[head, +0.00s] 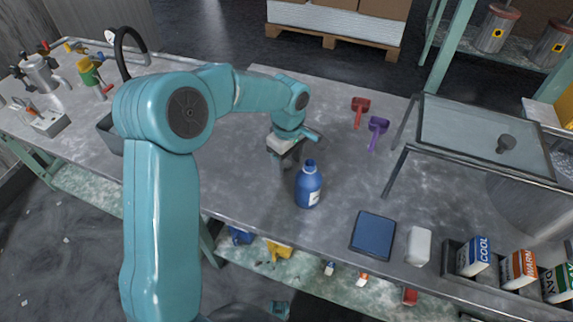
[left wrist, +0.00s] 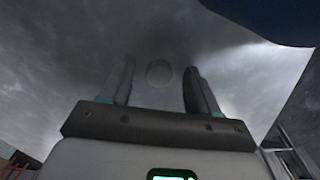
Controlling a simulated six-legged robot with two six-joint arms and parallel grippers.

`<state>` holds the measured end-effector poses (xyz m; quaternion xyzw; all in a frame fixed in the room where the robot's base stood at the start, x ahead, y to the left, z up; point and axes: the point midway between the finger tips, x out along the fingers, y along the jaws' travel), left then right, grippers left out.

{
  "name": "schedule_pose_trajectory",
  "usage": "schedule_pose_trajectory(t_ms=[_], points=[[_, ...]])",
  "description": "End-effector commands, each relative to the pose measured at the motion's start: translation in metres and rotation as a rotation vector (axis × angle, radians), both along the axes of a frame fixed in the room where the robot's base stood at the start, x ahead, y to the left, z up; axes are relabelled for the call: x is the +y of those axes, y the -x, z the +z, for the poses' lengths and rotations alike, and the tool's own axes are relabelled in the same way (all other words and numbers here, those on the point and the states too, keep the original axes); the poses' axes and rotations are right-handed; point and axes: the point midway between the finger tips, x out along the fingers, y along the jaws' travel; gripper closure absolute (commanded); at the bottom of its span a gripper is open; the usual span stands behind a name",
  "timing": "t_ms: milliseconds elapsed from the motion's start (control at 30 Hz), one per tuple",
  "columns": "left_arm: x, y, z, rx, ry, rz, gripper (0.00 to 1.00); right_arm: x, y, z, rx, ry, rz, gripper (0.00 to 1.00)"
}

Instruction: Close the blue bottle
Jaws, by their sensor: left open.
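The blue bottle (head: 308,190) stands upright on the grey workbench, with a white label low on its side. Its narrow top is blue; I cannot tell whether a cap sits on it. My left gripper (head: 284,165) points down, just behind and left of the bottle, apart from it. In the left wrist view the two fingers (left wrist: 158,85) are spread. A small round pale grey disc (left wrist: 158,73) shows between them against the bench; I cannot tell whether it is a cap. A dark blue shape (left wrist: 265,18) at the upper right looks like the bottle. My right gripper is out of view.
Red (head: 360,108) and purple (head: 377,130) scoops lie behind the bottle. A blue pad (head: 373,235), a white block (head: 418,246) and labelled cartons (head: 474,256) are at the front right. A glass-topped stand (head: 485,132) is right. The bench's front edge is close to the bottle.

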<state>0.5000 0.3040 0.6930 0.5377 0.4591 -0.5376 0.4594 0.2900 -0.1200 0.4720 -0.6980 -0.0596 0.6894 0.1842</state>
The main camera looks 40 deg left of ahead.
Motion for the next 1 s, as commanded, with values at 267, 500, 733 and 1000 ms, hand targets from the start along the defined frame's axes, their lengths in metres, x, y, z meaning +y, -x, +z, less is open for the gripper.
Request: schedule_pose_trajectory(t_ms=[267, 500, 733, 1000], points=[[0.000, 0.000, 0.000, 0.000, 0.000, 0.000, 0.78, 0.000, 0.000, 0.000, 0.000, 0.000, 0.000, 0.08], [0.000, 0.000, 0.000, 0.000, 0.000, 0.000, 0.98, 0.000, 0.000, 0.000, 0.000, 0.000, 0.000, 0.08], [0.000, 0.000, 0.005, -0.001, -0.001, 0.000, 0.98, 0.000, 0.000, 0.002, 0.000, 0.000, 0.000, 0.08], [0.000, -0.001, 0.062, -0.005, 0.000, -0.001, 0.98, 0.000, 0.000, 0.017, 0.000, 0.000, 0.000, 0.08]])
